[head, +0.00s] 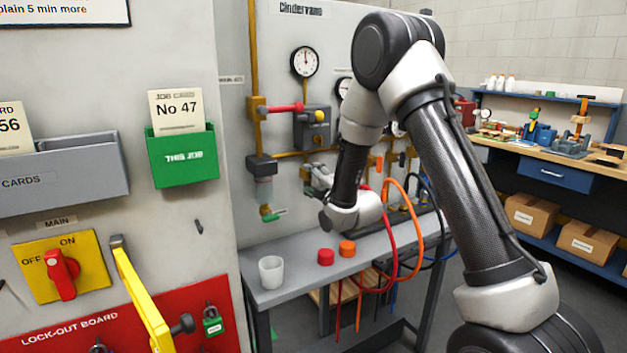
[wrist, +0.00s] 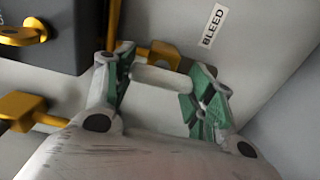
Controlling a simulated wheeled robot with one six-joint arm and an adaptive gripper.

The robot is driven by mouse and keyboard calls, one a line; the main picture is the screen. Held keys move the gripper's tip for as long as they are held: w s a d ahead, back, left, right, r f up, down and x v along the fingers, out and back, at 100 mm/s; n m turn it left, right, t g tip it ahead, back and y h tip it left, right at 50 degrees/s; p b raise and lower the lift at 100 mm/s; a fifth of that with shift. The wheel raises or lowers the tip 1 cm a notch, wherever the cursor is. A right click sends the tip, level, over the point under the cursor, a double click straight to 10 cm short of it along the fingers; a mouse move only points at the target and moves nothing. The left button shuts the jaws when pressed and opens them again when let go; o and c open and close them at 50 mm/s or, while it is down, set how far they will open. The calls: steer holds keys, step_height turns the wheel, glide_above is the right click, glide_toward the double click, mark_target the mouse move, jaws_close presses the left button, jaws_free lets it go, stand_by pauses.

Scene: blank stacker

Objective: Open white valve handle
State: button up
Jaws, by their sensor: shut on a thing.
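The white valve handle (wrist: 163,79) shows in the wrist view as a short, pale bar lying crosswise, with a brass fitting (wrist: 163,53) just behind it. My gripper (wrist: 160,92) has its green-padded fingers on either side of the bar and is shut on it. In the head view my gripper (head: 318,178) is at the panel below the grey box, and the white handle cannot be made out there.
A "BLEED" label (wrist: 215,27) is above right of the handle. A dark box (wrist: 45,45) with a brass knob (wrist: 22,32) is at upper left. A red-handled valve (head: 284,108) is higher on the panel. A grey bench (head: 300,292) below holds a cup (head: 271,272) and red and orange caps.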

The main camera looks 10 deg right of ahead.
steer(key=shift+f, duration=0.1)
stand_by(0.3)
steer(key=o, duration=1)
steer(key=v, duration=0.7)
steer(key=shift+s, duration=0.25)
